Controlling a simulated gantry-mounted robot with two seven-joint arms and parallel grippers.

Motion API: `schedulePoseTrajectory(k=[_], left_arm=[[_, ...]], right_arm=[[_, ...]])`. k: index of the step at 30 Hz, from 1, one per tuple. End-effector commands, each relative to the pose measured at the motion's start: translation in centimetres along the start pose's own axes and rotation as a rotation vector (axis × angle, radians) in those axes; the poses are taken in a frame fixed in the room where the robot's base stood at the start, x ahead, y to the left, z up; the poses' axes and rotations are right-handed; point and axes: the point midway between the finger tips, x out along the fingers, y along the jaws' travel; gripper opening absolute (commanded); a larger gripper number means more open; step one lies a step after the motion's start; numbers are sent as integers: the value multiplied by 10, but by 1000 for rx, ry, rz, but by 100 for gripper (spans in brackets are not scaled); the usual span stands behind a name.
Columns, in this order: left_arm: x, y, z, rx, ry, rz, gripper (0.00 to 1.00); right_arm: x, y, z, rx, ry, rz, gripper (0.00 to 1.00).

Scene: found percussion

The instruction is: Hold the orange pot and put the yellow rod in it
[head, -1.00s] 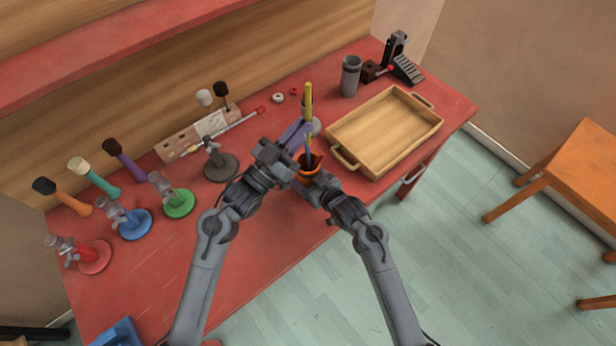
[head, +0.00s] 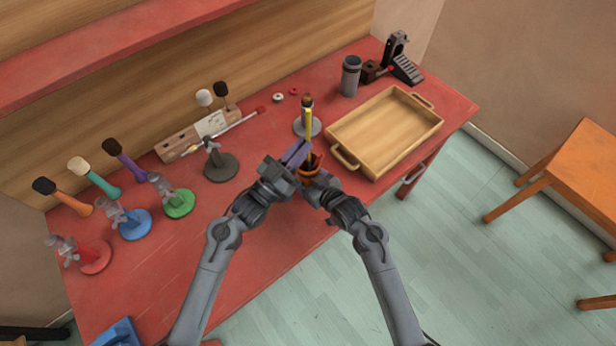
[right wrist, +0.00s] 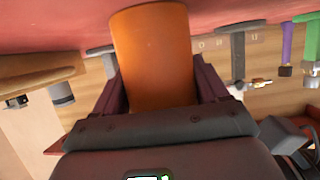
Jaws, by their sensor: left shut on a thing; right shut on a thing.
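The orange pot (head: 312,173) is upright in the head view, above the front part of the red table. It fills the middle of the right wrist view (right wrist: 152,55), between the purple fingers of my right gripper (right wrist: 152,90), which is shut on it. My left gripper (head: 300,152) is shut on the yellow rod (head: 308,127), just above the pot. The rod stands nearly upright over the pot's mouth. Its lower end is hard to make out among the fingers and the pot's dark inside, so I cannot tell how deep it sits.
A wooden tray (head: 345,157) lies to the right and a grey stand (head: 314,127) is close behind the rod. A grey cylinder (head: 349,76) stands at the back. Coloured stands and mallets fill the left side. The table's front edge is near my grippers.

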Motion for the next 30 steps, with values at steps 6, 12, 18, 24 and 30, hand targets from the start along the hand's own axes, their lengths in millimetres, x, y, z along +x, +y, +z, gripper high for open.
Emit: schedulePoseTrajectory(k=[6, 12, 18, 24, 30], left_arm=[[-6, 0, 15, 0, -1, 0, 0], [-11, 0, 28, 0, -2, 0, 0], [-16, 0, 39, 0, -1, 0, 0], [-18, 0, 44, 1, 0, 0, 0], [-18, 0, 43, 1, 0, 0, 17]], right_arm=[[0, 0, 1, 0, -1, 0, 36], [0, 0, 1, 0, -1, 0, 36], [0, 0, 1, 0, -1, 0, 36], [0, 0, 1, 0, -1, 0, 36], [0, 0, 1, 0, -1, 0, 36]])
